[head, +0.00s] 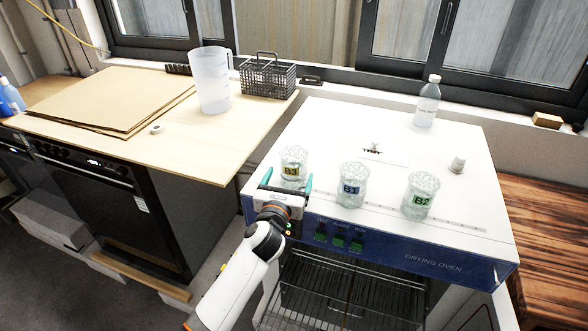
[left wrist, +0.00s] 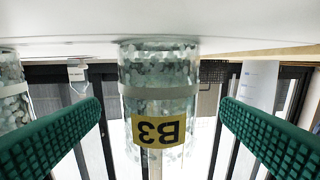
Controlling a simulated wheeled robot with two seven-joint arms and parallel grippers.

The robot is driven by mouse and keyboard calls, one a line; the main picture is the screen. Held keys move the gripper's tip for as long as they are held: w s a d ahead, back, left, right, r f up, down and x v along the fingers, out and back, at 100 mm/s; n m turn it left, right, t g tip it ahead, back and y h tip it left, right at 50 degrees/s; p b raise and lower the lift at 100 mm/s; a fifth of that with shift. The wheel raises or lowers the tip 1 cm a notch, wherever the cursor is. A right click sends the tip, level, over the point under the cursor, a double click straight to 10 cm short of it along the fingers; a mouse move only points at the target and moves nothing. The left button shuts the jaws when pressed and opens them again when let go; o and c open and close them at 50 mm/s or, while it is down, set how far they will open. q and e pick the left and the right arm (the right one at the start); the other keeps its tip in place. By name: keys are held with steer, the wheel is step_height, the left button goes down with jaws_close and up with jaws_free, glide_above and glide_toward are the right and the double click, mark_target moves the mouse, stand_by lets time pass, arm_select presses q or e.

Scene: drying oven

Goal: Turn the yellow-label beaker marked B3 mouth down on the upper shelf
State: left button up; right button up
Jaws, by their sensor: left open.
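The yellow-label beaker B3 (head: 293,163) stands upright on top of the drying oven near its front left edge, its label facing the front. My left gripper (head: 287,182) is open at its front, with one green finger to each side of the beaker. In the left wrist view, which is upside down, B3 (left wrist: 158,92) sits between the two green fingers with gaps on both sides; no touch shows. Wire shelves (head: 350,282) show in the oven's open front below; the upper one is partly seen. My right gripper is not in view.
Beaker B1 (head: 352,186) and beaker B2 (head: 420,195) stand to the right of B3 on the oven top (head: 330,130). A bottle (head: 427,102) and a small whitish piece (head: 457,165) stand farther back right. A pitcher (head: 210,80) and wire basket (head: 267,78) stand on the left counter.

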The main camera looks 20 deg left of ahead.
mark_target(297, 158)
arm_select(q)
steer(key=w, duration=0.5)
steer(key=shift+w+a+r+p, duration=0.15)
steer(key=shift+w+r+p, duration=0.1)
steer(key=shift+w+p, duration=0.15)
steer(key=shift+w+f, duration=0.1)
steer(key=shift+w, duration=0.4)
steer(key=c, duration=1.1)
step_height(297, 158, up, 9)
steer(key=p, duration=0.1)
steer(key=s+f, duration=0.2)
steer(key=s, duration=1)
steer(key=s+d+f+h, duration=0.1)
steer(key=s+f, duration=0.1)
steer(key=s, duration=1)
steer(key=shift+s+m, duration=0.15)
steer(key=shift+m, duration=0.25)
